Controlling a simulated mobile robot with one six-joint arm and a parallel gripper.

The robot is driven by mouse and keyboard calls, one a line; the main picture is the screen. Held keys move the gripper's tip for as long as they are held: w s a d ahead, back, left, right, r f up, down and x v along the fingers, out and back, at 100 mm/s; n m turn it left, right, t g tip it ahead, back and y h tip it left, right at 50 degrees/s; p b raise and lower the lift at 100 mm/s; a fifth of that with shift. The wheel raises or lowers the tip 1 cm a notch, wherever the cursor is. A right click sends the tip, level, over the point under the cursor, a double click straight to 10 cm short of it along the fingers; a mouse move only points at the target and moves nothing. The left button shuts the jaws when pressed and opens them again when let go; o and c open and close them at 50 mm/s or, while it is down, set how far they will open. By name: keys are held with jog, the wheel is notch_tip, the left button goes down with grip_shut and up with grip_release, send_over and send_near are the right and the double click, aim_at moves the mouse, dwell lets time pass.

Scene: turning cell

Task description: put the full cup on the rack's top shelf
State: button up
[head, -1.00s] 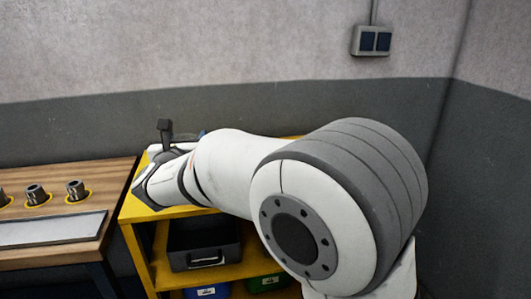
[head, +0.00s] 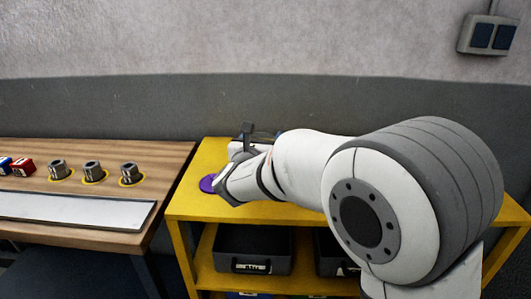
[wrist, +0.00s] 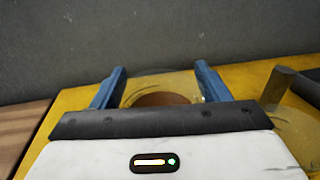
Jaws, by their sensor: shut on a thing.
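The rack's yellow top shelf (head: 305,214) is to the right of the wooden bench. My gripper (wrist: 160,84) is over its left part, its two blue fingers shut on a cup (wrist: 160,98). The cup looks clear, with a round brown content between the fingers. I cannot tell whether its base touches the shelf. In the head view my wrist hides most of the cup. A purple round thing (head: 207,184) shows at the gripper's end there; I cannot tell what it is.
A clear round thing with an upright piece (wrist: 283,92) stands on the shelf to the right of the fingers. A dark bin (head: 252,248) sits on the shelf below. The bench (head: 95,156) holds several metal parts. The grey wall (head: 100,105) is behind.

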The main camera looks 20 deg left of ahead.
jog(key=shift+s+a+f, duration=0.1)
jog(key=shift+s+f, duration=0.1)
jog(key=shift+f, duration=1.65)
jog(key=shift+f+b, duration=0.2)
jog(key=shift+b, duration=0.25)
jog(key=o, duration=1.1)
jog(key=shift+c, duration=0.2)
jog(key=shift+r, duration=0.1)
jog(key=shift+r+p, duration=0.15)
jog(key=shift+p, duration=0.15)
jog(key=s, duration=1.2)
jog(key=shift+d, duration=0.2)
